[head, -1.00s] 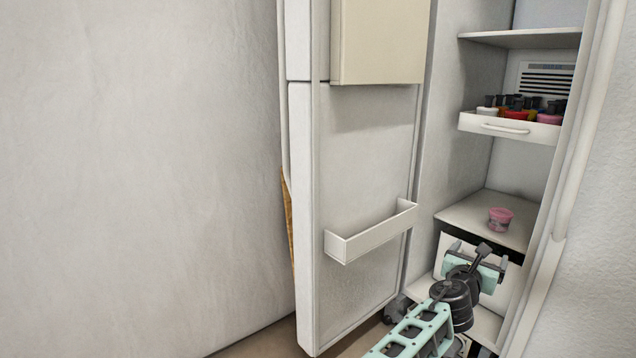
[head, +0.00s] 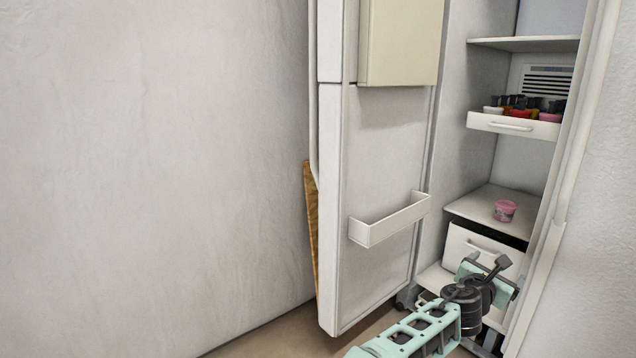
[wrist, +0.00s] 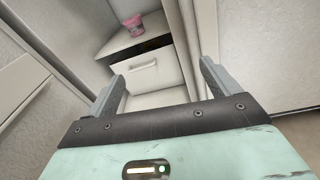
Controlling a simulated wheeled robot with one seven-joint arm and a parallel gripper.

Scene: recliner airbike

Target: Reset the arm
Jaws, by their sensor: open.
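My gripper (head: 490,272) is in front of the open fridge, close to the lower drawer front. In the wrist view my gripper (wrist: 160,85) has its two fingers wide apart with nothing between them. The white drawer (wrist: 148,75) with its handle shows beyond the fingers. My mint-green arm reaches in from the bottom of the head view. A pink cup (head: 505,210) stands upright on the shelf above the drawer, apart from my gripper. It also shows in the wrist view (wrist: 133,25).
The open fridge door (head: 385,190) with a white door bin (head: 390,220) stands left of my arm. An upper drawer (head: 514,124) holds several coloured cups. A white wall (head: 150,170) fills the left, with free floor (head: 260,338) at its foot.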

